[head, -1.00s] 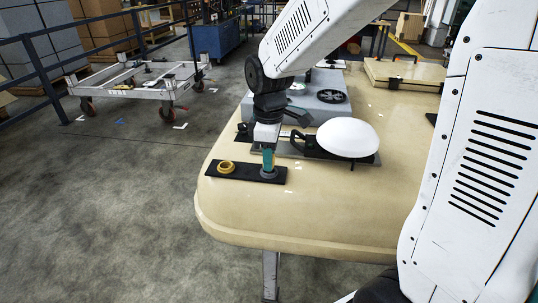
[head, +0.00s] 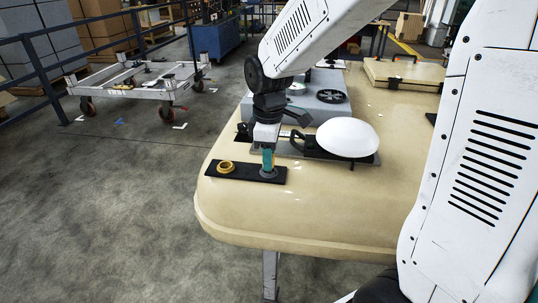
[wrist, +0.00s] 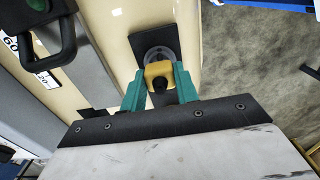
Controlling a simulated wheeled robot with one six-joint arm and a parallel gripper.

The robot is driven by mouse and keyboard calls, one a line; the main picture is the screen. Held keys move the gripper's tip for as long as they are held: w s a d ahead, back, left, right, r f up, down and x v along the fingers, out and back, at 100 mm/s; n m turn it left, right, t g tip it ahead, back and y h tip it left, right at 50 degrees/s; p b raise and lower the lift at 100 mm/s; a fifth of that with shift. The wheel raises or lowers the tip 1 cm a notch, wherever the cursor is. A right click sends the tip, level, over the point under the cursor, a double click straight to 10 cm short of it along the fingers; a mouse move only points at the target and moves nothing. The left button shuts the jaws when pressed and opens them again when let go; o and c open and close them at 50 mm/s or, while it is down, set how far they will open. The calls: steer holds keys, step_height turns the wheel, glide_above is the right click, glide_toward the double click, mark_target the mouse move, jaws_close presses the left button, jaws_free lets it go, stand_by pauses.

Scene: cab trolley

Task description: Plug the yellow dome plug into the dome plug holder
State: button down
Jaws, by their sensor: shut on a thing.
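My gripper (head: 268,160) points down over the right end of a black plate (head: 205,170) near the left edge of the beige table. In the wrist view, its teal fingers (wrist: 159,88) are shut on the yellow dome plug (wrist: 158,72). A round grey ring (head: 268,173) on the plate lies directly below the fingertips and also shows just beyond the plug in the wrist view (wrist: 157,51). A yellow ring (head: 226,167) sits at the plate's left end. The fingers hide the plug in the head view. I cannot tell how deep the plug sits in the grey ring.
A white dome (head: 347,137) on a dark plate with a black handle (head: 298,141) stands close to the right of my gripper. A grey box (head: 325,110) is behind it. The table's front (head: 310,215) is clear.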

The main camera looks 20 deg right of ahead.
steer(key=shift+f, duration=0.55)
steer(key=c, duration=1)
jaws_free()
steer(key=shift+o, duration=0.2)
step_height(320, 180, up, 8)
steer(key=shift+f, duration=0.1)
steer(key=o, duration=1)
steer(key=shift+c, duration=0.2)
